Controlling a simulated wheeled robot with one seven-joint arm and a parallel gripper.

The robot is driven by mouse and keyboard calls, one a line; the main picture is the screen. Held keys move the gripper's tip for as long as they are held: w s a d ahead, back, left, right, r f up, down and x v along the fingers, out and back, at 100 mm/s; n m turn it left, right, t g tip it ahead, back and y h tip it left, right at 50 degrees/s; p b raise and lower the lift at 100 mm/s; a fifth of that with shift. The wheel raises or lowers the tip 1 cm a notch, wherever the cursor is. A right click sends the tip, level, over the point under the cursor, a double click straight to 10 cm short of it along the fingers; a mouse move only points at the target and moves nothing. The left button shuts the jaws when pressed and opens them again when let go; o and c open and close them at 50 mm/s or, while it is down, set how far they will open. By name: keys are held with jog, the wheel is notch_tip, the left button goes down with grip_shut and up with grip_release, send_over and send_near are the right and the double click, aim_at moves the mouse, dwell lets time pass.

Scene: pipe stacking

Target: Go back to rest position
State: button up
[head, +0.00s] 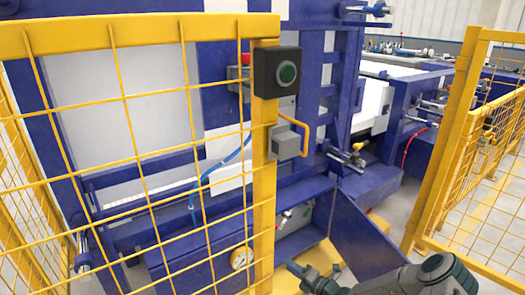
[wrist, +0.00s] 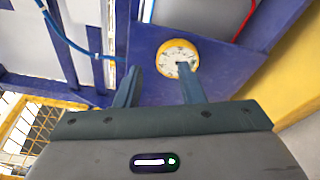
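My gripper (wrist: 158,76) shows in the wrist view with its two dark fingers apart and nothing between them. Beyond the fingers is a round gauge with a yellow rim (wrist: 177,56) on a blue panel; I cannot tell how far away it is. In the head view my arm comes in at the bottom right, its dark end low in front of the blue machine (head: 190,262). The gauge also shows in the head view (head: 241,259), left of my arm's end and partly behind the fence post. No loose pipe can be made out.
A blue flap (head: 365,245) stands open beside my arm. Another yellow fence (head: 455,150) is at the right. Grey floor shows between.

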jog(key=s+a+r+n+g+h+p, duration=0.15)
jog(key=s+r+n+g+p, duration=0.25)
jog(key=r+n, duration=0.4)
jog(key=s+a+r+n+g+p, duration=0.25)
jog(key=s+r+n+g, duration=0.2)
jog(key=r+n, duration=0.4)
jog(key=s+a+r+n+g+p, duration=0.25)
jog(key=s+r+n+p, duration=0.2)
jog(key=r, duration=0.55)
jog(key=s+d+r+n+h+p, duration=0.3)
jog(key=s+r+n, duration=0.3)
jog(key=r, duration=0.4)
jog(key=s+d+r+n+t+h+p, duration=0.1)
jog(key=s+d+r+n+h+p, duration=0.3)
jog(key=r, duration=0.7)
jog(key=s+d+r+n+h+p, duration=0.3)
jog(key=s+r+n+h+p, duration=0.1)
jog(key=s+r+n+p, duration=0.3)
jog(key=s+r+n, duration=0.2)
jog(key=s+r, duration=0.1)
jog(key=r, duration=0.1)
jog(key=shift+s+d+n+t, duration=0.3)
jog(key=shift+d+n+t, duration=0.1)
jog(key=shift+d, duration=0.1)
